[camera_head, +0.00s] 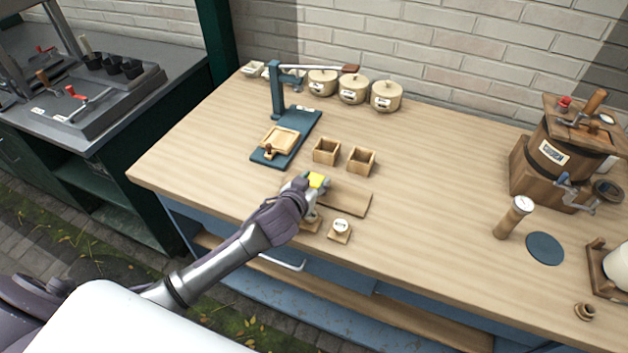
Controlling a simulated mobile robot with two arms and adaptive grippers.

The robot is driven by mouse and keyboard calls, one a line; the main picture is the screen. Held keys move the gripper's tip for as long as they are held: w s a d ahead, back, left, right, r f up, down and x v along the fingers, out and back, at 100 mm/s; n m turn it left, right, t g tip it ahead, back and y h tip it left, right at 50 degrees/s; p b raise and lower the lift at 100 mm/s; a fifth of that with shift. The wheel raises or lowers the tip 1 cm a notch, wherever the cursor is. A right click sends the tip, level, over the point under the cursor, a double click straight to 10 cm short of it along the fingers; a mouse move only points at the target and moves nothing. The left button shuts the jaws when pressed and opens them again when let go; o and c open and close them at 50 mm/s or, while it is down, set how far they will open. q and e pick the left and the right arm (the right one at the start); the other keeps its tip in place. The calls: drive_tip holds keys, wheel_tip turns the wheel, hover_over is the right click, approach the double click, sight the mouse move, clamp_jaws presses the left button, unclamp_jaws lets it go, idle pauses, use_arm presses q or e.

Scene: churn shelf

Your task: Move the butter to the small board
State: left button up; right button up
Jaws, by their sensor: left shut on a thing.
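The butter (317,180) is a small yellow block, held at the tip of my left gripper (311,184). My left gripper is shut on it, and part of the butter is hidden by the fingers. A flat wooden board (348,197) lies on the table just right of and below the gripper; its left part is covered by the gripper. I cannot tell whether the butter is touching the board or above it. My right gripper is not in view.
Two open wooden boxes (326,151) stand behind the gripper. A blue press (290,138) with a wooden tray is to the left. A small stamp (340,231) stands in front. Lidded pots (353,89) line the back; a churn (562,150) is at right. The table's middle right is clear.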

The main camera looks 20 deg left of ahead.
use_arm(q)
drive_tip(key=o, duration=1.1)
drive_tip(key=shift+f, duration=0.1)
drive_tip(key=shift+o, duration=0.2)
drive_tip(key=shift+s, duration=0.1)
drive_tip(key=b+v, duration=0.1)
drive_tip(key=v, duration=1.1)
